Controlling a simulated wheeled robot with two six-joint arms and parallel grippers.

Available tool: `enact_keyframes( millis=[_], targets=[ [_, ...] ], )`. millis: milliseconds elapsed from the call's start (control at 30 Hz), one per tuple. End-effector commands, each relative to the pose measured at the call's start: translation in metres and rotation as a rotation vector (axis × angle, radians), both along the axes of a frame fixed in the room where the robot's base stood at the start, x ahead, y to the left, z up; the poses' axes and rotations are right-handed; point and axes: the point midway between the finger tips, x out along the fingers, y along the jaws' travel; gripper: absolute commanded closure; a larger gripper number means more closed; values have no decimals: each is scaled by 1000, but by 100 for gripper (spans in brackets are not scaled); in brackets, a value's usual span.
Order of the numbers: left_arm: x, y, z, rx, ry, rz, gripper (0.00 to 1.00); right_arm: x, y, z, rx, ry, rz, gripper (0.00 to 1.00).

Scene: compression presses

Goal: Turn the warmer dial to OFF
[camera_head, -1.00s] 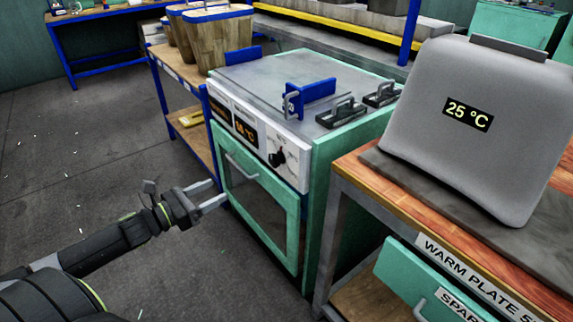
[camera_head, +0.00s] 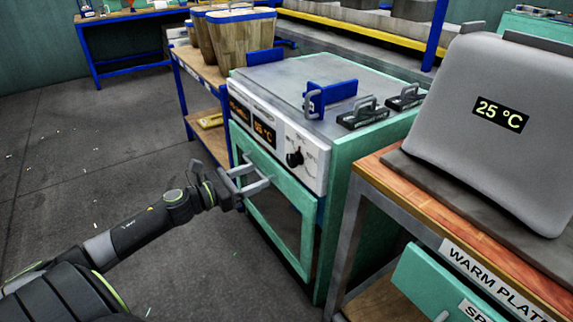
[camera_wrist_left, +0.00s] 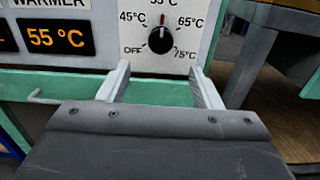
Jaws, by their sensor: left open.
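The warmer (camera_head: 280,215) is a green cabinet with a white control panel. Its black dial (camera_head: 295,158) sits at the panel's right end. In the left wrist view the dial (camera_wrist_left: 160,41) has its red mark pointing up toward 55°C; OFF (camera_wrist_left: 133,50) is printed at its lower left. The orange display (camera_wrist_left: 56,38) reads 55 °C. My left gripper (camera_head: 256,177) is open and empty in front of the warmer, left of and below the dial in the head view. In the wrist view its fingertips (camera_wrist_left: 160,70) are below the dial, one to each side, apart from it.
A wooden-topped bench (camera_head: 400,190) with a grey "25 °C" unit (camera_head: 470,130) stands close on the right. The warmer's door handle (camera_wrist_left: 45,98) juts out below the panel. Blue-framed shelving (camera_head: 185,75) with wooden baskets (camera_head: 240,38) is at the left. The floor at left is clear.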

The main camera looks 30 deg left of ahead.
Motion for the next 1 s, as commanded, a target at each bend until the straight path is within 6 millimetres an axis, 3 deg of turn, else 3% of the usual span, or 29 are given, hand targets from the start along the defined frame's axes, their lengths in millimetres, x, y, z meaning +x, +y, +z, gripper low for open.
enact_keyframes(
  millis=[267, 800, 1000],
  targets=[
    [20, -9, 2, -2, 0, 0, 41, -3, -3, -2, -12, 24, -5, 64],
    [88, -37, 1, -1, 2, 0, 41, -8, -11, -30, -47, 130, -20, 64],
    [97, -41, 0, -1, 4, 0, 41, -9, -12, -32, -50, 136, -20, 64]
  ],
)
